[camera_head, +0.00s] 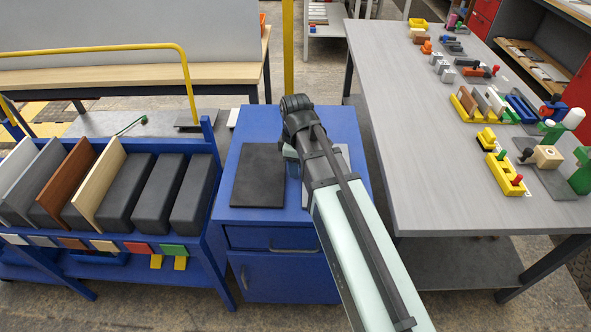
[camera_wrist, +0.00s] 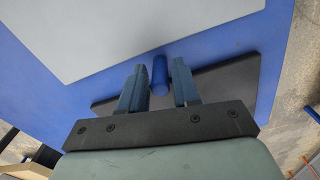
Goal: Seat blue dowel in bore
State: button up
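The blue dowel (camera_wrist: 160,76) shows in the wrist view, between the two fingers of my gripper (camera_wrist: 159,84). A narrow gap shows on each side of it, so the fingers look open around it. I cannot tell whether the dowel's lower end stands in or on something. In the head view my gripper (camera_head: 293,168) is low over the blue cabinet top (camera_head: 325,125), between two plates; my arm hides much of it, and I cannot make out the dowel there. No bore can be made out in either view.
A dark plate (camera_head: 258,175) and a light grey plate (camera_head: 343,155) lie on the cabinet top. A blue rack (camera_head: 130,148) with upright boards and dark blocks stands at the left. A grey table (camera_head: 430,150) with several fixtures along its right side stands at the right.

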jog(key=shift+f, duration=0.7)
grip_shut()
jog(key=shift+r, duration=0.1)
